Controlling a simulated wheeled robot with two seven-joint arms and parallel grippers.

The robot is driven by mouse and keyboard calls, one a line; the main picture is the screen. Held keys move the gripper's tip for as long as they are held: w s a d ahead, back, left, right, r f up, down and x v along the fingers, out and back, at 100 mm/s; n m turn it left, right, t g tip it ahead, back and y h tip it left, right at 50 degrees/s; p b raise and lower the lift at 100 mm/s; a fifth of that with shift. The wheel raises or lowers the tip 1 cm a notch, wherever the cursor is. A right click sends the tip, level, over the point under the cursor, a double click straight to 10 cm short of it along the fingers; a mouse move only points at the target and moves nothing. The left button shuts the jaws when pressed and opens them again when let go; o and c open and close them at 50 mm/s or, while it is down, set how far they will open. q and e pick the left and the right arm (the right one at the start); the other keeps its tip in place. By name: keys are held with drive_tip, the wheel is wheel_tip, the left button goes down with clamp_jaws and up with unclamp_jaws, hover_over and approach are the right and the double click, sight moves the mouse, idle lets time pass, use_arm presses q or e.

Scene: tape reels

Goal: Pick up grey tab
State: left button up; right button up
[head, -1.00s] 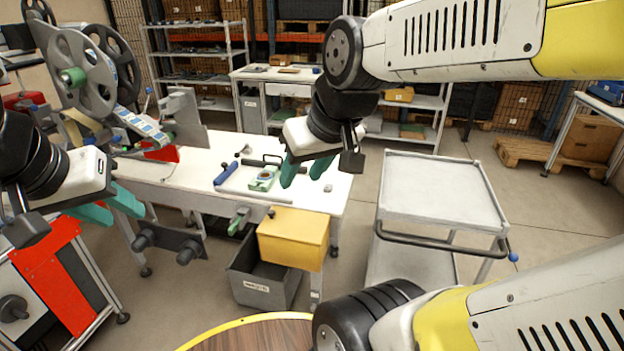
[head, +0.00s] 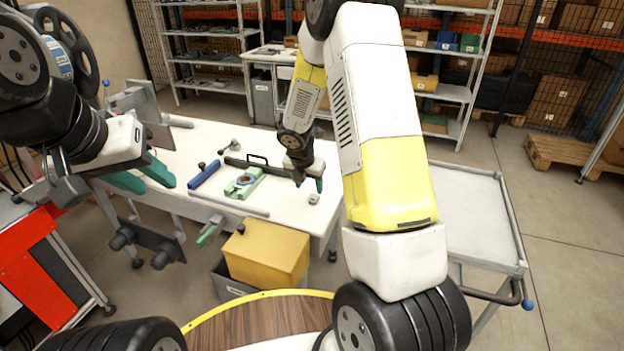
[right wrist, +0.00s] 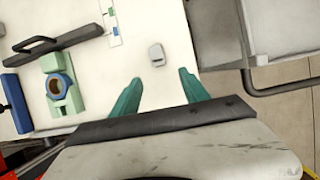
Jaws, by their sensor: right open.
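The grey tab (head: 314,198) is a small light-grey piece lying on the white table (head: 222,140) near its right edge. It also shows in the right wrist view (right wrist: 156,54), just beyond the fingertips and nearer the left finger. My right gripper (head: 309,184) reaches down over the table close to the tab. In the right wrist view its green fingers (right wrist: 160,76) are spread apart with nothing between them. My left gripper (head: 160,178) is at the left above the table's edge. Its green fingers show a gap and hold nothing visible.
A yellow box (head: 266,252) stands before the table. A grey cart (head: 470,215) is at the right. Reels (head: 66,50) stand at left.

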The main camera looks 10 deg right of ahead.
sight(313, 200)
drive_tip(key=shift+w+d+f+n, duration=0.1)
drive_tip(key=shift+w+f+n, duration=0.15)
drive_tip(key=shift+f, duration=0.25)
drive_tip(key=shift+w+d+f+n, duration=0.1)
drive_tip(key=shift+w+f+n, duration=0.15)
drive_tip(key=shift+f, duration=0.25)
drive_tip(key=x, duration=0.7)
drive_tip(key=shift+w+d, duration=0.1)
drive_tip(key=shift+w, duration=0.05)
clamp_jaws()
